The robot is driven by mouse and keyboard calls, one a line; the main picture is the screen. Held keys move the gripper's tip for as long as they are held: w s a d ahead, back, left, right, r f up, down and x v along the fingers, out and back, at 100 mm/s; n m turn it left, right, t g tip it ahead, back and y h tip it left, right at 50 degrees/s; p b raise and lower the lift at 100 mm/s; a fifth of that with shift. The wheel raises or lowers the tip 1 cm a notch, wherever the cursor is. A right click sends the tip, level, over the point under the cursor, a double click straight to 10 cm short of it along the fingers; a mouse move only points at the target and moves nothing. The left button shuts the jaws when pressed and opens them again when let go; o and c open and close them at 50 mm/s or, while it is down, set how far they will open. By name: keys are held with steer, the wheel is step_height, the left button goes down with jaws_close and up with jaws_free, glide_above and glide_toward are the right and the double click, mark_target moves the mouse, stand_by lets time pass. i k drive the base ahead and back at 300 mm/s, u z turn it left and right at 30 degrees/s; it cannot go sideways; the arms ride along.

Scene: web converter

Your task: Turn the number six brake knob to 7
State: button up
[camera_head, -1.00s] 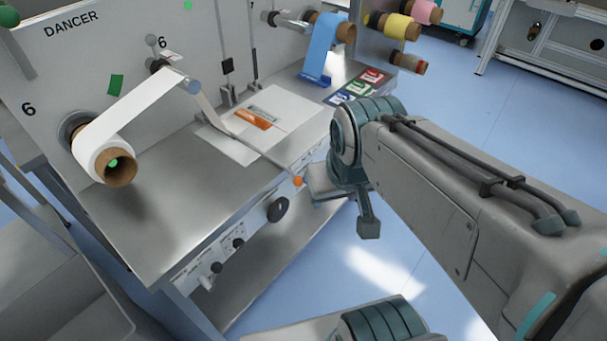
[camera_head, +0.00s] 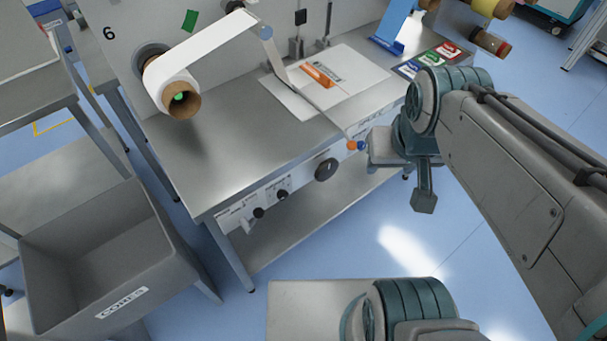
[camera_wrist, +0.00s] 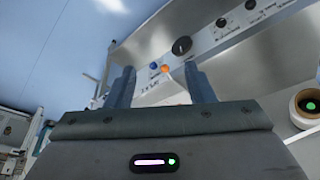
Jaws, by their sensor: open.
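The machine's front panel (camera_head: 305,178) carries a large black knob (camera_head: 326,169) and two smaller black knobs (camera_head: 282,195) (camera_head: 258,212) to its left. Their labels and settings are too small to read, so I cannot tell which is the number six brake knob. The large knob (camera_wrist: 181,45) and a smaller knob (camera_wrist: 222,22) also show in the wrist view. My gripper (camera_wrist: 160,75) is open and empty, its fingers apart, with orange and blue buttons showing between them. In the head view it is near the panel's right end, right of all the knobs.
An orange button (camera_head: 351,144) and a blue button (camera_head: 361,145) sit at the panel's right end, close to my gripper. The steel tabletop (camera_head: 235,150) juts out above the panel. A grey bin (camera_head: 100,250) stands at left. Blue floor is open in front.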

mark_target(283, 195)
steer(key=z, duration=1.15)
steer(key=k, duration=1.1)
steer(key=u, duration=1.2)
steer(key=i, duration=0.5)
steer(key=z, duration=0.05)
